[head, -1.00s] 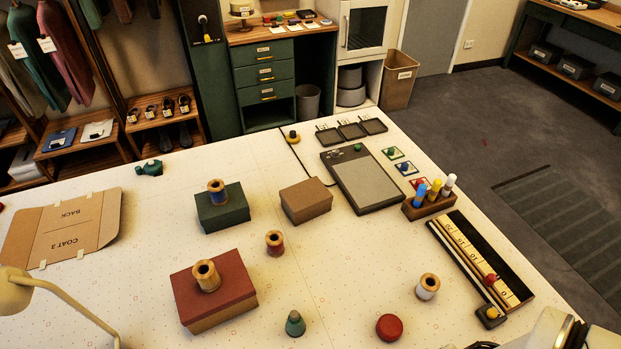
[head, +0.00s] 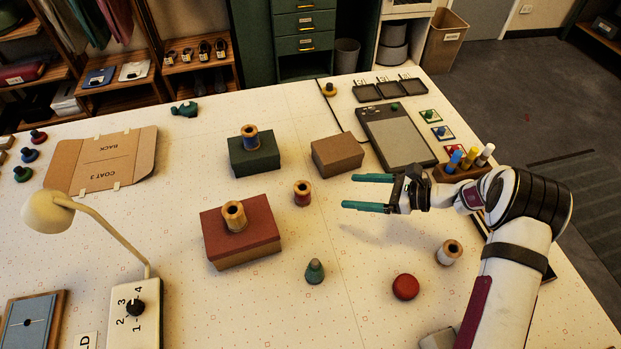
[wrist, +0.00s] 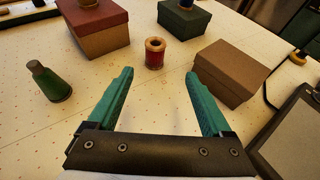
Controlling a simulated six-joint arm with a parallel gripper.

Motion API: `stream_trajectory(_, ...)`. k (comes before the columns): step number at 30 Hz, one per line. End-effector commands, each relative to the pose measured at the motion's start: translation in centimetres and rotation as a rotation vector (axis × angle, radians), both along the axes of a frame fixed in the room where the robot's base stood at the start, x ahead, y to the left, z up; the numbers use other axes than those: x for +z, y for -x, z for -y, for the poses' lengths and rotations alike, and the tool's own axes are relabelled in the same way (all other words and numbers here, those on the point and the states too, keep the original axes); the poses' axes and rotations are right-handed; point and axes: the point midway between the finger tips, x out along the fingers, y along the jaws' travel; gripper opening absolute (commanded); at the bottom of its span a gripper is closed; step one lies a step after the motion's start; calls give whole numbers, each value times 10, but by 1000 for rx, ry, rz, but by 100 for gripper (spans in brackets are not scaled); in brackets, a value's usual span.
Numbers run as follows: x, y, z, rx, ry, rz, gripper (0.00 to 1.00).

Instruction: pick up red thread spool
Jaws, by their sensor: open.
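The red thread spool (head: 302,193) stands upright on the white table, between the red box and the brown box. It is wooden at the ends with red thread around the middle. In the wrist view the red spool (wrist: 155,54) stands ahead, beyond and between my fingertips. My gripper (head: 349,193) has teal fingers, open and empty, and is to the right of the spool, with its fingers pointing left. In the wrist view the gripper (wrist: 162,74) is spread wide, apart from the spool.
A red box (head: 241,246) carries a wooden spool (head: 234,215). A green box (head: 254,161) carries a blue spool (head: 250,138). A brown box (head: 337,155), a green bottle-shaped piece (head: 315,271), a red round piece (head: 405,287) and a white spool (head: 449,252) stand around.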

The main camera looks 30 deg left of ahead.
Motion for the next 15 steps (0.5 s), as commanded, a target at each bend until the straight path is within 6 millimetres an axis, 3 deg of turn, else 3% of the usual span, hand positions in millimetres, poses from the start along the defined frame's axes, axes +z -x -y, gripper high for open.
stream_trajectory(6,-24,12,-57,6,2,-1,84)
stream_trajectory(15,-43,25,-102,6,3,-2,84)
